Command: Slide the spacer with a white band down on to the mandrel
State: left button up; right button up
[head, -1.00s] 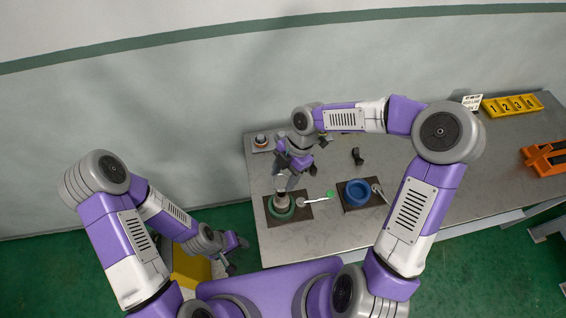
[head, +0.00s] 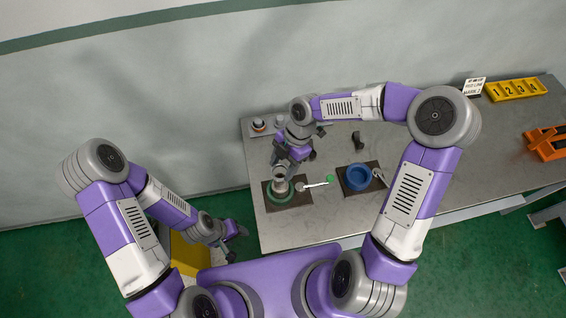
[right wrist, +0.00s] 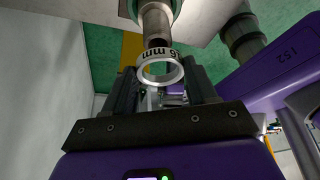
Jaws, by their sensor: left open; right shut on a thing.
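The mandrel (right wrist: 155,22) is a grey upright cylinder, brownish at its near end in the right wrist view. In the head view it stands in the green vise (head: 280,196) at the table's front left. My right gripper (right wrist: 160,85) is shut on the spacer (right wrist: 160,70), a pale ring with a white band marked in mm, close to the mandrel's end. I cannot tell whether the ring is around that end. The right gripper (head: 282,165) also shows above the green vise in the head view. My left gripper (head: 238,233) is open and empty, left of the table.
A blue vise (head: 357,178) stands on a dark plate right of the green one. A white-handled tool (head: 312,185) with a green end lies between them. A yellow numbered tray (head: 515,90) and an orange rack (head: 547,142) sit at the right. The table's middle is mostly clear.

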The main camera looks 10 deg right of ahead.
jog(key=shift+f+b, duration=0.45)
jog(key=shift+f, duration=0.5)
jog(key=shift+p, duration=0.35)
dwell(0.8)
jog(key=shift+f+b, duration=2.45)
jog(key=shift+f, duration=0.9)
jog(key=o, duration=1.1)
jog(key=shift+r, duration=0.1)
jog(key=p+v, duration=0.1)
jog(key=v, duration=0.6)
jog(key=shift+d+r, duration=0.1)
jog(key=shift+r, duration=0.1)
